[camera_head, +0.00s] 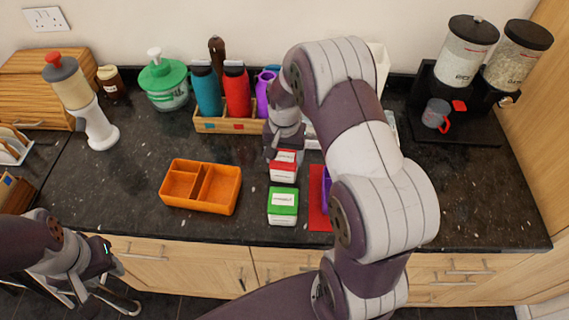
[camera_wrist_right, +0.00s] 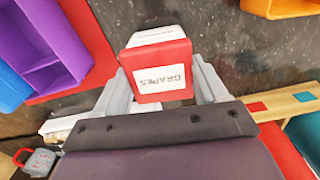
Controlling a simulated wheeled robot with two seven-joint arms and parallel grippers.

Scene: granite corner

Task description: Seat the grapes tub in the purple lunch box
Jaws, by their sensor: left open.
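The grapes tub (camera_head: 283,174) is red with a white label and is upright behind a green tub in the head view. In the right wrist view the grapes tub (camera_wrist_right: 162,80) is between the fingers of my right gripper (camera_wrist_right: 160,75), one close on each side. I cannot tell whether they press on it. The right gripper (camera_head: 283,150) is partly hidden behind my arm in the head view. The purple lunch box (camera_head: 326,190) is mostly hidden by my right arm; its compartments show in the right wrist view (camera_wrist_right: 50,50). My left gripper (camera_head: 112,287) is open and empty, low at the left.
The green tub (camera_head: 283,216) stands in front of the grapes tub. An orange lunch box (camera_head: 228,205) lies to their left. A red mat (camera_head: 318,215) lies by the purple box. A wooden rack (camera_head: 215,126) with bottles stands behind. Counter is free left of the orange box.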

